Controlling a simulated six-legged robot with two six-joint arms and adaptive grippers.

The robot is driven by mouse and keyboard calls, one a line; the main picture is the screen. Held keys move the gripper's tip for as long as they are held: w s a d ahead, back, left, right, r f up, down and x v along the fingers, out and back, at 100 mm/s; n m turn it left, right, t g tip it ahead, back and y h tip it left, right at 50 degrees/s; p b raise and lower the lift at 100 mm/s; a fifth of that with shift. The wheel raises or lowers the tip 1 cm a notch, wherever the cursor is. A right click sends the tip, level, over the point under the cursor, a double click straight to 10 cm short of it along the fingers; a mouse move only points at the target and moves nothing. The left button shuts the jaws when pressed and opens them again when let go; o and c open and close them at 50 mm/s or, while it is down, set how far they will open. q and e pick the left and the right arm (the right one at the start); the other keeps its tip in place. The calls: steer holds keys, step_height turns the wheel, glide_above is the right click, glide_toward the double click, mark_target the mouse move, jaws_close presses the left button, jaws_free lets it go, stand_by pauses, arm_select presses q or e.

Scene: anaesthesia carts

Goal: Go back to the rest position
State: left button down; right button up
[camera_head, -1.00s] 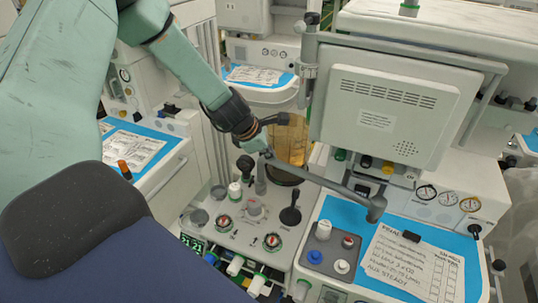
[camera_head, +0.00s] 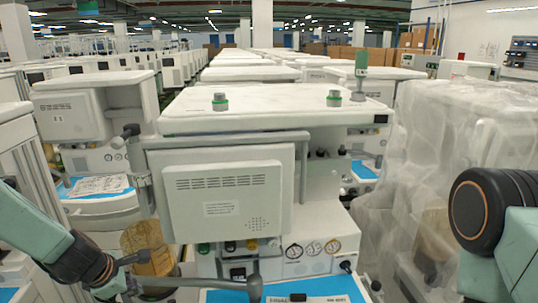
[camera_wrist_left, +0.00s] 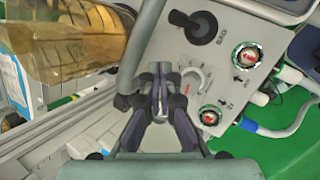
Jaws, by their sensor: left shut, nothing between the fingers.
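My left gripper (camera_head: 137,259) is low at the left in the head view, at the end of my green arm. It is beside the amber canister (camera_head: 148,243) of the anaesthesia cart. In the left wrist view its dark fingers (camera_wrist_left: 160,88) are shut with nothing between them. They are over the cart's grey control panel (camera_wrist_left: 222,72), and a grey tube (camera_wrist_left: 140,45) passes close by. The canister also shows there at upper left (camera_wrist_left: 72,40). At the right of the head view is a part of my right arm. My right gripper is out of view.
The cart's white monitor (camera_head: 227,195) stands ahead, with gauges (camera_head: 306,249) below it. A blue mat (camera_head: 345,288) lies on its worktop. A plastic-wrapped cart (camera_head: 415,170) stands at the right. Rows of carts stretch back, close together.

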arm_select(q)
steer(key=s+d+f+m+g, duration=0.2)
steer(key=s+d+f+m, duration=0.2)
steer(key=s+m, duration=0.55)
steer(key=s+d+f+m+g, duration=0.2)
steer(key=s+d+f+m, duration=0.3)
steer(key=s, duration=0.7)
steer(key=s+d+f+m+g, duration=0.1)
steer(key=s+d+f+m, duration=0.25)
steer(key=s+m, duration=0.65)
step_height(320, 180, down, 22)
steer(key=s+d+b, duration=0.1)
steer(key=b, duration=2.1)
steer(key=shift+s+r+n+y+b, duration=0.15)
steer(key=shift+s+n+y+b, duration=0.15)
steer(key=shift+s+n, duration=0.1)
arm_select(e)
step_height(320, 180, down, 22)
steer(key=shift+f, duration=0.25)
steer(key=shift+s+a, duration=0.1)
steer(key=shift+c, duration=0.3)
